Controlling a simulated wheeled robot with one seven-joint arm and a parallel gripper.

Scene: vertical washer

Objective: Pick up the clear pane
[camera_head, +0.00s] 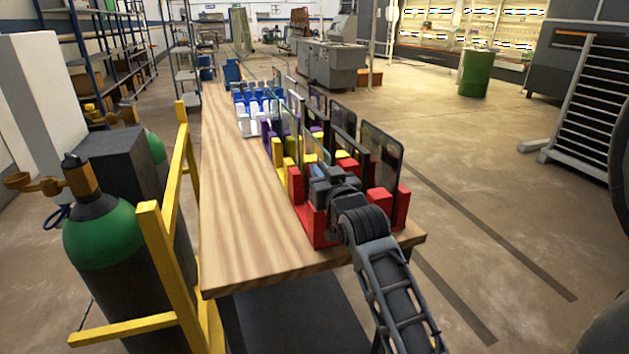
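Several panes stand upright in coloured racks on a long wooden table. A clear, pale green-edged pane (314,146) stands around the yellow rack (279,157), just behind my gripper. Another clear pane (291,122) stands farther back near the purple rack (268,130). A dark, see-through pane (381,165) stands at the right of the near red rack (318,226). My gripper (325,180) is over the red rack, among the panes. Its fingers are small and partly hidden, so I cannot tell whether they are open or touch a pane.
The wooden table (237,187) is bare along its left side. More racks in white and blue (250,117) stand toward its far end. A yellow frame (170,235) with green-topped gas cylinders (100,240) is at the left. Open floor lies to the right.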

